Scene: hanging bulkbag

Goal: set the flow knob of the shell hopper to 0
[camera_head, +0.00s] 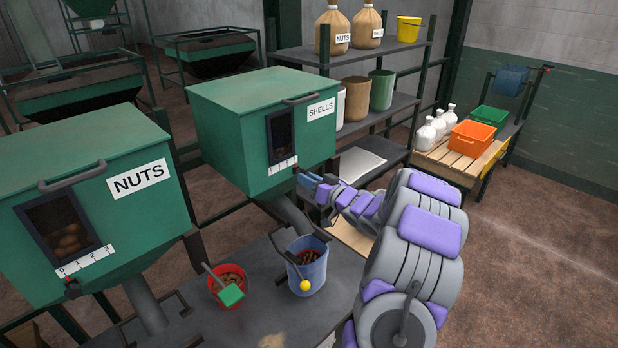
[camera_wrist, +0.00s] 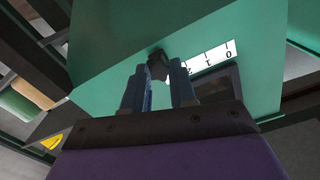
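The green shell hopper (camera_head: 230,110) stands mid-left in the head view, with a SHELLS label, a dark window and a white number scale (camera_head: 284,164). Its flow knob (camera_head: 296,169) is at the right end of the scale, away from the 0 end. In the wrist view the scale (camera_wrist: 212,58) appears upside down with 0 at right, and the dark knob (camera_wrist: 157,65) is at its left. My gripper (camera_wrist: 158,75) has its blue fingers apart, one on each side of the knob. Whether they press on it I cannot tell.
The nut hopper (camera_head: 95,200) stands at the left with its own knob (camera_head: 72,288). Below are a red bucket (camera_head: 228,300) with a green scoop and a blue bucket (camera_head: 307,268) on a dark table (camera_head: 255,325). Shelves (camera_head: 395,55) stand behind; open floor lies right.

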